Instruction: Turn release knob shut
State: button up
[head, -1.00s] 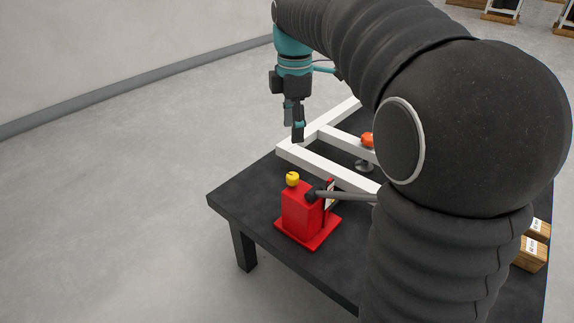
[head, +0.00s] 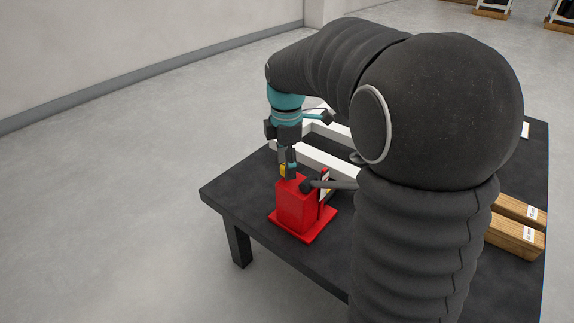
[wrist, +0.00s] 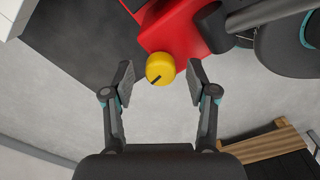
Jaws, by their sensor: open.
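The yellow release knob (head: 284,170) sits on top of the red pump body (head: 297,207), which stands on the dark table (head: 240,207). In the wrist view the round yellow knob (wrist: 160,67) shows a dark line mark on its face. My gripper (head: 286,172) points down at the knob from above. In the wrist view my gripper (wrist: 160,85) is open, with one finger on each side of the knob and a gap on both sides. In the head view the fingers hide part of the knob.
A grey lever (head: 332,184) sticks out from the red body to the right. A white frame (head: 330,158) lies behind it on the table. Wooden blocks (head: 514,238) lie at the right. Open floor (head: 110,200) is at the left.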

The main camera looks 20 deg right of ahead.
jog(key=shift+f, duration=0.25)
grip_shut()
